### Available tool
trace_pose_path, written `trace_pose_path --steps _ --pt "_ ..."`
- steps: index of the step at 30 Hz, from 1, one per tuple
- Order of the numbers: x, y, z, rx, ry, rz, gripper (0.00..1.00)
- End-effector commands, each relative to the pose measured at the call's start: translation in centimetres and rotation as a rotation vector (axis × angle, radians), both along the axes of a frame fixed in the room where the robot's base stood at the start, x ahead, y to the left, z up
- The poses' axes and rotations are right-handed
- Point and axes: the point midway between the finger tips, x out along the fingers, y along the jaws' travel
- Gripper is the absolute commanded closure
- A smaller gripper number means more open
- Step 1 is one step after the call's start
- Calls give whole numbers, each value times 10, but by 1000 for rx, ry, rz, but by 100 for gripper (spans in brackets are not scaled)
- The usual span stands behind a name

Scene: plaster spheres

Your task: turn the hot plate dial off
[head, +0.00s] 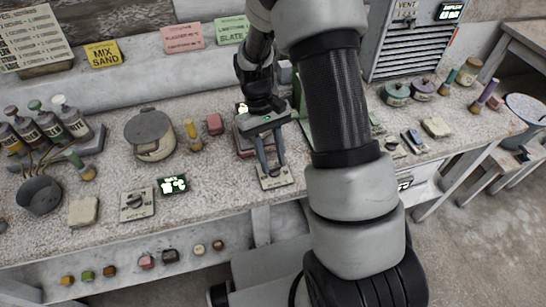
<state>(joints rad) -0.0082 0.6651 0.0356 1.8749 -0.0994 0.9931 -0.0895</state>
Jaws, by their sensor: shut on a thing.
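My gripper (271,169) reaches down to a small pale dial plate (278,183) near the bench's front edge, right of the middle-left display. Its fingers are shut on the dial there, which they mostly hide. The plate's label is too small to read. A second dial plate (137,204) with a dark knob lies further left, apart from my gripper. I cannot tell from lettering which plate belongs to the hot plate.
A lidded pot (150,135) stands behind the second dial, with a lit green display (173,185) beside it. Bottles (72,122) and a dark bowl (40,195) are at left. Several jars (396,93) stand at right. My arm hides the bench's middle.

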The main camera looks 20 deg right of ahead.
Motion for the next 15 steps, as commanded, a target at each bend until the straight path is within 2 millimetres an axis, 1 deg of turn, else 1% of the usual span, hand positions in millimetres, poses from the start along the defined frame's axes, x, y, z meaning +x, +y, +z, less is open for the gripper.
trace_pose_path --steps 6,15 --pt "0 1 0 -1 -1 60 91" --pt "0 1 0 0 -1 79 91"
